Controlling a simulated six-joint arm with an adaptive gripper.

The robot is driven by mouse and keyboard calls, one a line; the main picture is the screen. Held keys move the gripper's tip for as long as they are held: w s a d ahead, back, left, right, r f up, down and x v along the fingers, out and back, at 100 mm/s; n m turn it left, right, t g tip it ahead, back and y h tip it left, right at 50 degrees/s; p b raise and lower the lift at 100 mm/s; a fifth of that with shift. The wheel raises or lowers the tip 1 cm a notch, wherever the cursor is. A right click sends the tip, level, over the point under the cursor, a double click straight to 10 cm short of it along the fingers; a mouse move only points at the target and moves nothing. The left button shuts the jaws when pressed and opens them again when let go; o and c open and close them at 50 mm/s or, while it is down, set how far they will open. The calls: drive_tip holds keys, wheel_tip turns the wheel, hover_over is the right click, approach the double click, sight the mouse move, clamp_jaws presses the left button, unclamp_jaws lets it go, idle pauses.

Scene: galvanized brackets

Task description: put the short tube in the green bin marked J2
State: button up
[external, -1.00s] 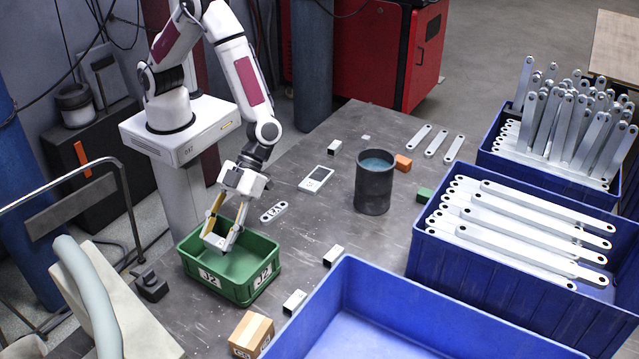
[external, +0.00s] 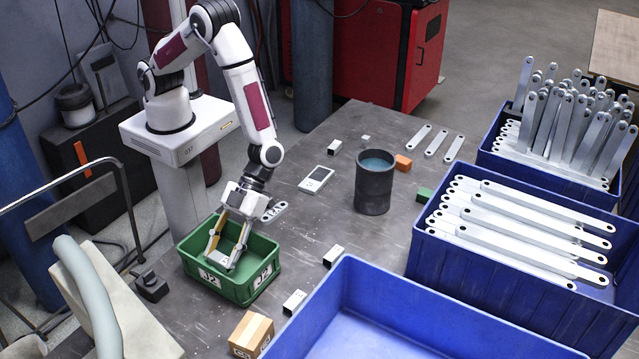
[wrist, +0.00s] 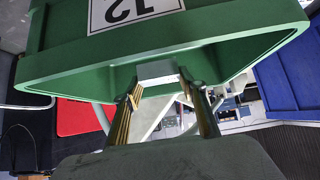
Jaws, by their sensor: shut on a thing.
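The green bin marked J2 (external: 252,290) stands on the table in front of my base, with white J2 labels on its sides. It fills much of the wrist view (wrist: 60,68), its label upside down. My gripper (external: 223,263) reaches down inside the bin walls. In the wrist view my gripper (wrist: 157,78) is shut on a small pale grey piece (wrist: 157,70), seemingly the short tube, held between the fingertips. Most of its shape is hidden. I cannot tell whether it touches the bin floor.
A dark cylindrical pot (external: 373,190) stands mid-table. Small blocks lie about, including a wooden one (external: 251,334). An empty blue crate (external: 400,335) is at the front. Blue crates of flat bars (external: 470,265) stand right. A flat link (external: 274,211) lies behind my gripper.

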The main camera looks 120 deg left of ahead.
sight(227, 258)
idle(0.3)
drive_tip(key=shift+f, duration=1.85)
drive_tip(key=shift+f, duration=0.2)
drive_tip(key=o, duration=1.2)
drive_tip(key=shift+o, duration=0.2)
drive_tip(key=shift+r, duration=0.2)
drive_tip(key=shift+a+r, duration=0.4)
drive_tip(key=shift+a, duration=0.05)
drive_tip(key=v, duration=1)
drive_tip(key=shift+a+r, duration=0.3)
drive_tip(key=shift+w, duration=0.1)
